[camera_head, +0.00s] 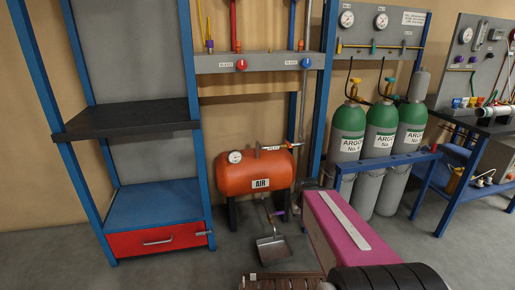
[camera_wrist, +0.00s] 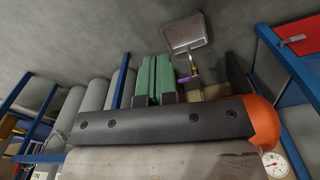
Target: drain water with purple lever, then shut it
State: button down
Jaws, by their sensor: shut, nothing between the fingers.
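The orange air tank (camera_head: 253,172) with a white gauge lies on dark legs against the wall. A thin drain pipe hangs below it, with a small purple lever (camera_head: 281,215) low down beside it. A grey metal pan (camera_head: 273,249) sits on the floor underneath. In the wrist view my gripper (camera_wrist: 154,60) shows two green fingers together, shut and empty. The purple lever (camera_wrist: 185,80) is right of the fingers, apart from them in the picture. The pan (camera_wrist: 187,36) is above it. I cannot tell the lever's exact setting or whether water flows.
Green-topped argon cylinders (camera_head: 381,132) stand behind a blue rail right of the tank. A blue-framed shelf with a red drawer (camera_head: 157,240) stands left. My pink arm link covers floor at the lower right. Some grey floor (camera_head: 190,262) is open in front of the shelf.

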aim_at(277, 214)
jog(key=i+j+z, duration=0.1)
jog(key=j, duration=0.25)
jog(key=i+j, duration=0.25)
jog(key=j, duration=0.15)
jog(key=i+j+z, duration=0.15)
jog(key=j, duration=0.2)
jog(key=i+j, duration=0.2)
jog(key=j, duration=0.2)
jog(key=z, duration=0.05)
